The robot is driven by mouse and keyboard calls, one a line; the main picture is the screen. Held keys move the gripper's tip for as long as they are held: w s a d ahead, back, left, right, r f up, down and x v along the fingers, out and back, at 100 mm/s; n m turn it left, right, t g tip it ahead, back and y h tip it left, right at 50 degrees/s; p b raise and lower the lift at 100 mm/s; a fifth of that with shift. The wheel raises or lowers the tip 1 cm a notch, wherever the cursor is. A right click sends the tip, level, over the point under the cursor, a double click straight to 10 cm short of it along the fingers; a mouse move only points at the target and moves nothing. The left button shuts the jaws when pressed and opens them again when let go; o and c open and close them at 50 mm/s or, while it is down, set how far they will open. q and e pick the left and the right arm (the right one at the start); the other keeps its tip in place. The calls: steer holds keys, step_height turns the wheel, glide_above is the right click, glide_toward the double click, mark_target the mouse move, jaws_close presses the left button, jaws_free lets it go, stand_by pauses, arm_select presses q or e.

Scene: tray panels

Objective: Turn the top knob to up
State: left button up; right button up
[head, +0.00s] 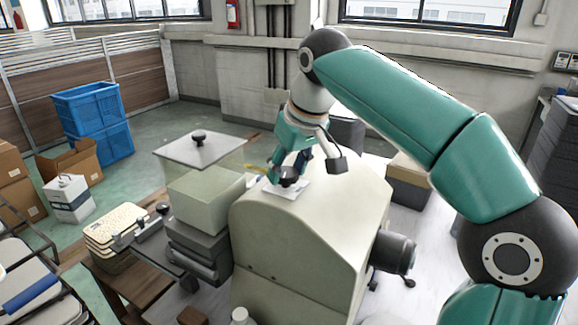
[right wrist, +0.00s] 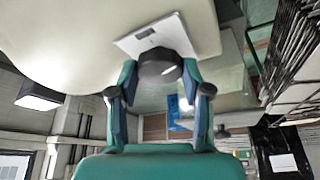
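A black knob (head: 288,176) on a small white plate (head: 297,189) sits on top of the cream machine housing (head: 310,235). In the right wrist view the knob (right wrist: 158,68) has a pale mark on its face, and the plate (right wrist: 187,40) carries a small dark patch. My right gripper (head: 288,165) points down at this knob. In the right wrist view its fingers (right wrist: 160,75) stand apart, one on each side of the knob, tips close to its edges; contact is not clear. My left gripper is not in view.
Another black knob (head: 198,136) is on a pale flat panel (head: 215,153) to the left, and a third (head: 162,208) is lower left. A pale green box (head: 205,200) stands beside the housing. Blue crates (head: 95,115) and cartons stand on the floor at far left.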

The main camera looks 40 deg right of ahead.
steer(key=shift+c, duration=1.4)
steer(key=shift+r, duration=0.1)
